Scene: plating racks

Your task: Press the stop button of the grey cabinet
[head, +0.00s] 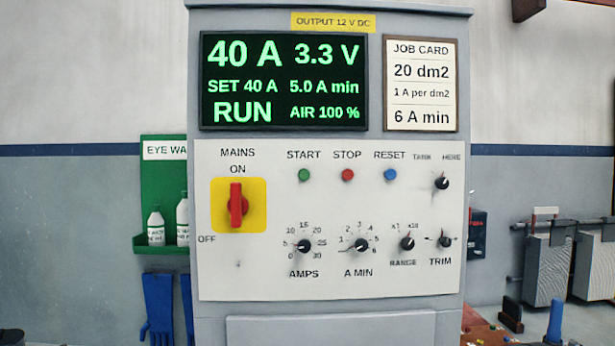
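The grey cabinet (330,328) stands upright in the middle of the head view. Its stop button (348,175) is a small red round button under the label STOP, on the pale control panel. The green start button (304,175) is to its left and the blue reset button (390,175) to its right. The display (284,80) above reads 40 A, 3.3 V, SET 40 A, 5.0 A min, RUN and AIR 100 %. My gripper is not in view.
The red mains switch (237,205) points to ON. Several black knobs sit low on the panel, with the AMPS knob (304,246) at left. A job card (420,84) is beside the display. A green eyewash station (160,165) hangs behind at left; grey units (548,262) stand at right.

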